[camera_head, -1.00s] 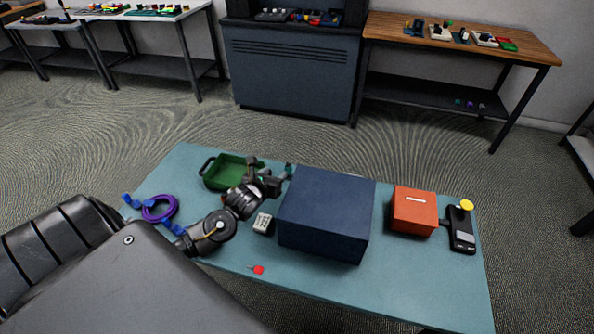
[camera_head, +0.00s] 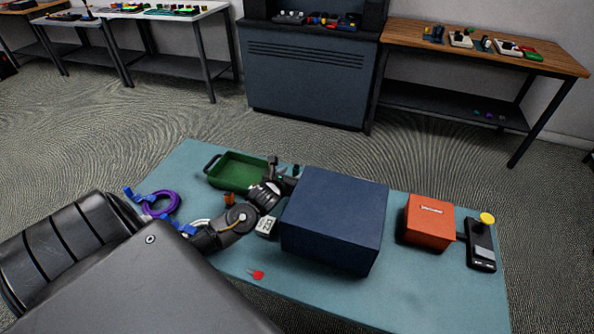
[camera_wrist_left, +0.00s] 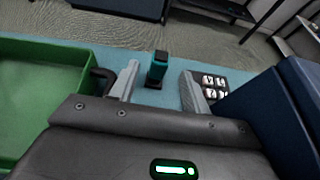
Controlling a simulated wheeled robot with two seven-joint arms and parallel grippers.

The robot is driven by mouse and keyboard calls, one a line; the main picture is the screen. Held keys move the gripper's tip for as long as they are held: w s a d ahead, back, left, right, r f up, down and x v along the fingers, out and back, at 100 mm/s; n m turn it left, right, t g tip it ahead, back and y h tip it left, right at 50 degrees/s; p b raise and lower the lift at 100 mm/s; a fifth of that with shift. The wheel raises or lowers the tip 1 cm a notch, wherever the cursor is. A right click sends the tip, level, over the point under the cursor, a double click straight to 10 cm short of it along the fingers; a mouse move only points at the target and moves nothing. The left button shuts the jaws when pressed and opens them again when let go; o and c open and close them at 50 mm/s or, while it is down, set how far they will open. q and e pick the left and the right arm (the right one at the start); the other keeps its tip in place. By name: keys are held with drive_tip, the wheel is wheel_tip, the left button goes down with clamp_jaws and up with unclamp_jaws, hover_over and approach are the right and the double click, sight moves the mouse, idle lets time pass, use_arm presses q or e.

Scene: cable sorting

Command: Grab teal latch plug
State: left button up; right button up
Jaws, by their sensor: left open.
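The teal latch plug (camera_wrist_left: 157,68) has a dark top and stands upright on the table in the left wrist view, between and just beyond the finger ends. In the head view the plug (camera_head: 296,170) shows only as a small dark teal bit past the gripper, left of the blue box. My left gripper (camera_head: 285,181) is open, with its fingers (camera_wrist_left: 160,88) spread on either side of the plug's line and nothing held. My right gripper is not in view.
The green tray (camera_head: 237,184) lies left of the gripper. The large blue box (camera_head: 334,220) stands close on its right. A small white-marked block (camera_head: 266,227), a purple cable coil (camera_head: 160,203) and a red item (camera_head: 258,274) lie nearer. An orange box (camera_head: 430,222) stands further right.

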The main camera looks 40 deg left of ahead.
sight(298, 166)
use_arm(q)
drive_tip(key=shift+p+x, duration=0.35)
drive_tip(key=shift+x, duration=3.15)
drive_tip(key=shift+r, duration=0.2)
clamp_jaws()
drive_tip(key=shift+r, duration=0.1)
